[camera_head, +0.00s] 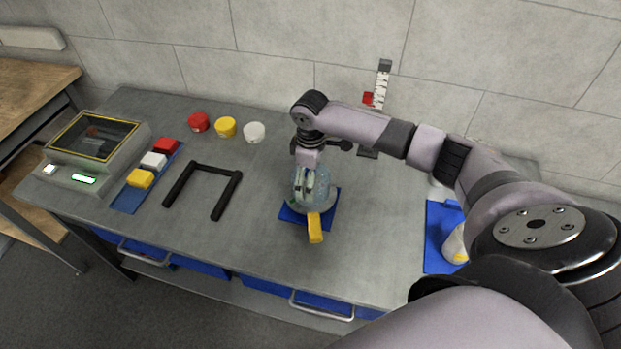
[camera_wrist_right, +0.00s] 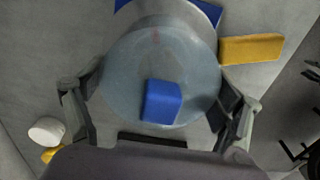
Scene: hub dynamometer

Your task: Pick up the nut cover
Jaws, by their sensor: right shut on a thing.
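The nut cover appears to be the clear bluish dome (camera_head: 322,185) at the middle of the bench. In the right wrist view the round dome (camera_wrist_right: 150,55) has a blue block (camera_wrist_right: 161,102) on or under its face; I cannot tell which. My right gripper (camera_head: 308,188) comes down on the dome from above. Its fingers (camera_wrist_right: 150,108) stand on either side of the dome and are shut on it. Under the dome is a grey round base with a yellow handle (camera_head: 315,228), on a blue mat (camera_head: 289,215). Whether the dome touches the base is hidden. My left gripper is not in view.
A black U-shaped frame (camera_head: 176,186) lies left of the mat. Red (camera_head: 198,122), yellow (camera_head: 226,127) and white (camera_head: 254,132) round pots stand behind it. A grey device with a screen (camera_head: 95,135) stands at far left. Another blue mat (camera_head: 434,255) lies right.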

